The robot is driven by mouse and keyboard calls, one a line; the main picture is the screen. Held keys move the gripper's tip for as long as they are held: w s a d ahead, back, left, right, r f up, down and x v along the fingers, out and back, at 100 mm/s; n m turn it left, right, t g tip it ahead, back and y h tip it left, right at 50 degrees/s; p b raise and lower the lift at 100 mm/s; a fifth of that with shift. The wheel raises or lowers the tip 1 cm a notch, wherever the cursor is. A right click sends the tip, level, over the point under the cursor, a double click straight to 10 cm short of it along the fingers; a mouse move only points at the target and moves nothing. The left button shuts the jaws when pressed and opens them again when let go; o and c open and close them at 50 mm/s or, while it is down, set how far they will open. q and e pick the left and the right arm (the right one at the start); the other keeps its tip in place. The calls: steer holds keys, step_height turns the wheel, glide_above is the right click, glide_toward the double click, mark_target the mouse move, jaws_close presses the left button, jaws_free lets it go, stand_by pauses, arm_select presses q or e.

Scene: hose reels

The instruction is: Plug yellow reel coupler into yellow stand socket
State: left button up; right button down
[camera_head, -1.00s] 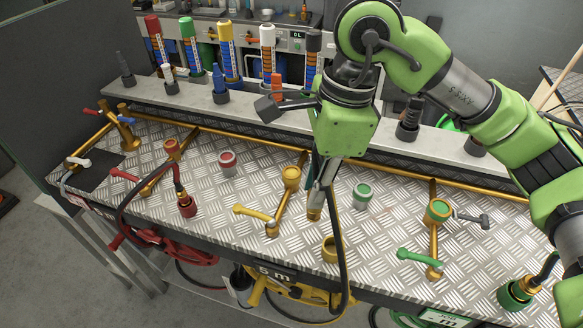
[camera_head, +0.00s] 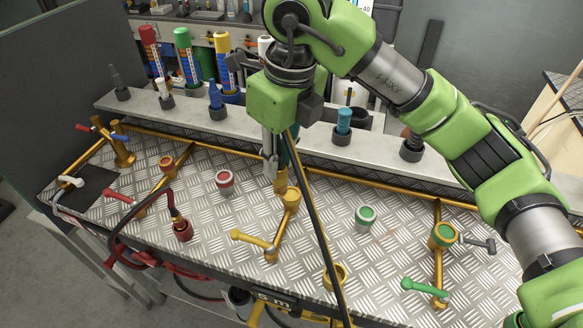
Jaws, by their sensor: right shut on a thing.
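The yellow reel coupler (camera_head: 280,184) is a brass-coloured piece with a black hose (camera_head: 312,205) running down toward the front edge. My right gripper (camera_head: 271,166) is shut on it and holds it pointing down. The yellow stand socket (camera_head: 291,197) is a short upright cup with a yellow-brass ring, on a brass pipe with a yellow lever (camera_head: 252,240). The coupler's lower end shows just left of and behind the socket's rim; I cannot tell whether they touch. My left gripper is out of view.
An empty yellow holder (camera_head: 336,277) is near the front edge. A red stand (camera_head: 167,164) and a red-rimmed cup (camera_head: 225,182) are to the left. A green-rimmed cup (camera_head: 365,218) and a green stand (camera_head: 443,236) are to the right. A grey ledge (camera_head: 285,137) runs behind.

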steer(key=w+f+p, duration=0.1)
steer(key=w+f, duration=0.1)
steer(key=f, duration=0.1)
steer(key=w+d+f+p, duration=0.1)
steer(key=w+f, duration=0.1)
steer(key=f, duration=0.1)
steer(key=w+d+f+p, duration=0.1)
steer(key=w+f+p, duration=0.1)
steer(key=f, duration=0.1)
steer(key=shift+w+d+f, duration=0.1)
steer(key=shift+f, duration=0.15)
steer(key=shift+f, duration=0.1)
steer(key=shift+f+b, duration=0.15)
steer(key=shift+b, duration=0.15)
steer(key=c, duration=1.9)
jaws_free()
